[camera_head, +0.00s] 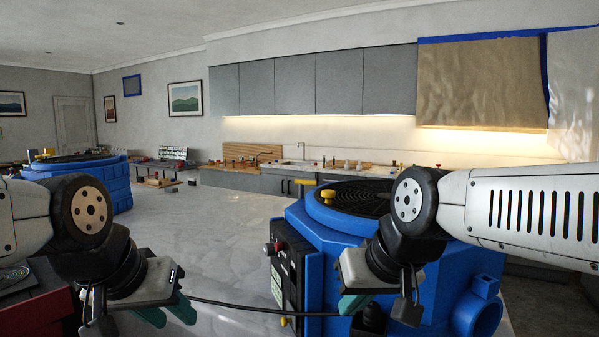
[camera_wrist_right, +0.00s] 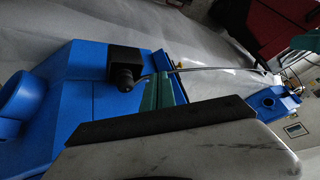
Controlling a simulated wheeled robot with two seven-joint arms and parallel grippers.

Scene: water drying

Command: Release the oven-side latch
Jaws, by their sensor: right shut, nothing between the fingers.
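A large blue machine (camera_head: 445,285) stands in front of me. I cannot tell which part is the oven-side latch; no oven is clearly visible. My right gripper (camera_head: 354,303) is low in front of the blue machine, shut and empty. Its teal finger (camera_wrist_right: 164,92) is beside a black box with a plug (camera_wrist_right: 125,76) in the wrist view. My left gripper (camera_head: 167,311) is at lower left, fingers apart, apparently empty.
A black cable (camera_head: 262,311) spans the gap between my grippers. A second blue machine (camera_head: 118,190) stands at left. A counter under grey cabinets (camera_head: 338,80) lines the back wall, partly covered by a brown sheet (camera_head: 480,85). The marble floor between the machines is clear.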

